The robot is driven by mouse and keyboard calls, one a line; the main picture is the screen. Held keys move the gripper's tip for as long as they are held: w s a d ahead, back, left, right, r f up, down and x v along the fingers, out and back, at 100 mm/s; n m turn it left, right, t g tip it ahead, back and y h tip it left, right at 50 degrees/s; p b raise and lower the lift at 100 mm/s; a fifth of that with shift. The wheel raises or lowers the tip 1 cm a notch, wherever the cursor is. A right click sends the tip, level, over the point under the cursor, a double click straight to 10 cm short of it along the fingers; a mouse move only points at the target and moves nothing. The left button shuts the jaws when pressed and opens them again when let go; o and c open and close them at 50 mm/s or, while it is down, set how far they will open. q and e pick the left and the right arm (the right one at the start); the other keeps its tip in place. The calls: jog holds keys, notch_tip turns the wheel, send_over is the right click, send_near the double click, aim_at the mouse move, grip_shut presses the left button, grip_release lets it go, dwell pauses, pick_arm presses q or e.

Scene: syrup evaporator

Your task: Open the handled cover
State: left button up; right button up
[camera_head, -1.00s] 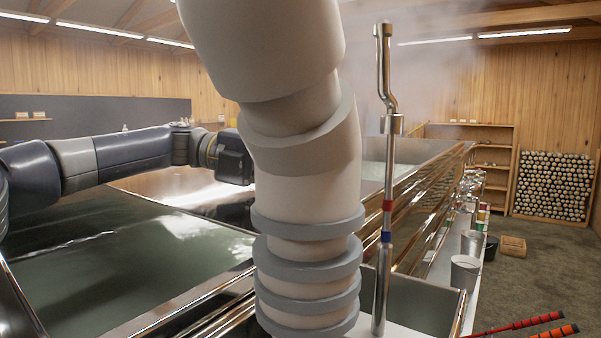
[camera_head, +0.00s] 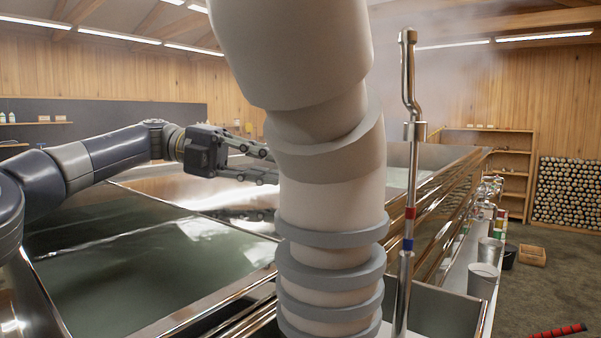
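I cannot clearly make out a handled cover or its handle; a thick beige duct hides the middle of the view. The long evaporator pan (camera_head: 150,262) lies at the left, with a dark, glossy greenish surface and metal rims. My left gripper (camera_head: 268,166) is above the pan's far part, pointing right. Its two dark fingers are spread apart, with nothing visible between them, and their tips reach the duct's left edge in the picture. Its reflection shows below on the shiny surface. My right gripper is not in view.
The ringed duct (camera_head: 330,215) stands close in front. A metal pipe (camera_head: 409,180) with red and blue bands rises beside it. Buckets (camera_head: 483,280) stand along the right side. A wooden shelf (camera_head: 513,165) and stacked logs (camera_head: 568,190) are at the back right. Floor at right is mostly clear.

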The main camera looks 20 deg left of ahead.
pick_arm(q)
jog(key=shift+v, duration=1.2)
